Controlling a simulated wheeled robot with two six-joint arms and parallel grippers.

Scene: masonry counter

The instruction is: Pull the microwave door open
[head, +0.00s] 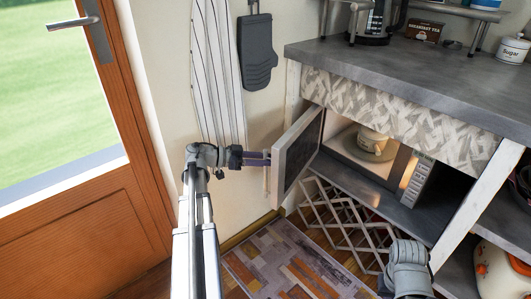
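The microwave (415,181) sits in a compartment under the counter. Its door (298,152) stands wide open, swung out to the left, and the lit inside shows. A pale upright handle (266,180) is on the door's outer face. My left gripper (266,159) reaches it from the left, its two purple fingers close together with the handle at their tips; the fingers look shut on it. Part of my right arm shows at the bottom right, but its gripper is not in view.
A light-coloured mug (373,141) stands inside the microwave. A lattice rack (345,222) is below, above a patterned rug (285,262). A wall and an ironing board (217,75) are behind my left gripper. The grey counter (400,70) overhangs the compartment.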

